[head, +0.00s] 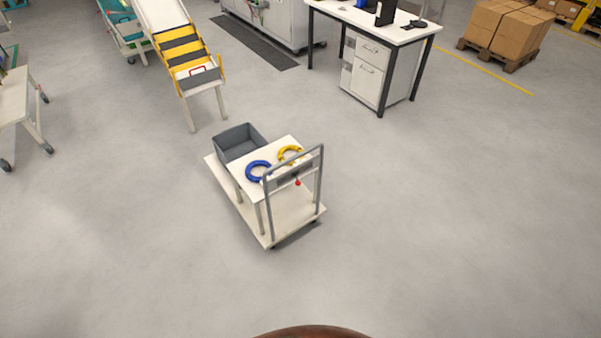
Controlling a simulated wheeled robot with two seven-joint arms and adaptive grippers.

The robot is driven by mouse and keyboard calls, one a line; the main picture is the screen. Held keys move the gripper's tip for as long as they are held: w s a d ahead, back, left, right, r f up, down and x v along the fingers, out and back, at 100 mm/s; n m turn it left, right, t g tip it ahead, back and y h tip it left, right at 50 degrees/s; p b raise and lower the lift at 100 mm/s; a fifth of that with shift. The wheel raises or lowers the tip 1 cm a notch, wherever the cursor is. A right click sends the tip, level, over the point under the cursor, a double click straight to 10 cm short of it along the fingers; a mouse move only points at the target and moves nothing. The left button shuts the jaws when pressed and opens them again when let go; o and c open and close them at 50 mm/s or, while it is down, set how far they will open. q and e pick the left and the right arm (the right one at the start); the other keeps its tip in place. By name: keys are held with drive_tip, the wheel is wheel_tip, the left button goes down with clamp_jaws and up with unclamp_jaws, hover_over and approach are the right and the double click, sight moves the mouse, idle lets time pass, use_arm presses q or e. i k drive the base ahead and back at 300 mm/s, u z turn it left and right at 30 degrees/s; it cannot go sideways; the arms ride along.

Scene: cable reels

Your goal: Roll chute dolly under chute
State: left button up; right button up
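The chute dolly (284,217) stands on the open floor in the middle of the head view. It has a flat cream deck, a raised white shelf and a grey push handle (323,170) on its near right side. A grey bin (238,143) sits at its far left end. A blue ring (257,171) and a yellow ring (290,153) lie on the shelf. The chute (180,45) stands at the upper left, sloping down on legs, with yellow and dark stripes. The dolly is apart from the chute, nearer to me. Neither of my grippers shows.
A white cart (15,105) stands at the left edge. A desk with drawers (371,70) and a grey cabinet (283,20) stand at the back. A pallet of boxes (507,35) is at the upper right. Floor around the dolly is clear.

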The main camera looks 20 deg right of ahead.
sight(273, 212)
drive_tip(key=z, duration=0.75)
drive_tip(key=i, duration=0.85)
drive_tip(key=u, duration=0.3)
